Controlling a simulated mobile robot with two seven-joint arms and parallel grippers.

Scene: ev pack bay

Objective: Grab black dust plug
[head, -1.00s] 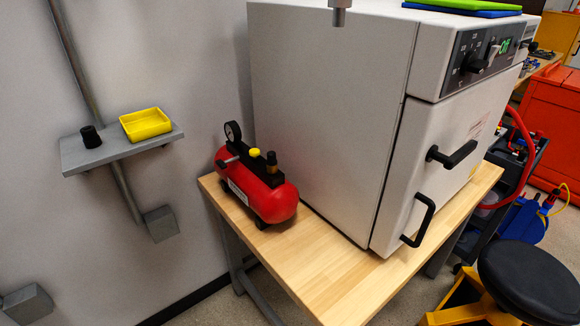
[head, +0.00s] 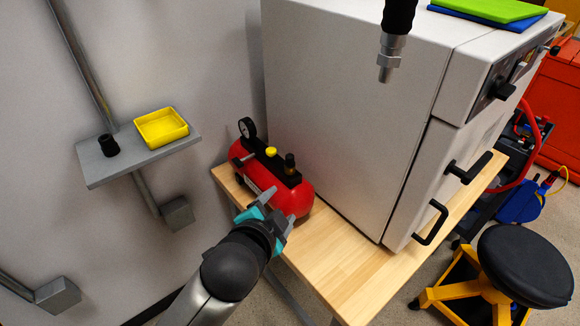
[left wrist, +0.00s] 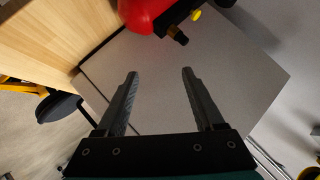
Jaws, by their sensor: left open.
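The black dust plug (head: 109,145) stands upright on a grey wall shelf (head: 98,172), near its left end, in the head view. My left gripper (head: 272,205) is open and empty. It is in front of the red air compressor, to the right of the shelf and lower in the picture, well apart from the plug. The left wrist view shows its two fingers (left wrist: 160,85) spread with nothing between them. I cannot make out the plug in the left wrist view. My right gripper is not in view.
A yellow tray (head: 163,139) sits beside the plug on the shelf. The red compressor (head: 296,200) stands on a wooden bench (head: 338,262) beside a large grey oven (head: 345,110). A black hose with a metal fitting (head: 388,65) hangs at the top. A stool (head: 520,265) stands at right.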

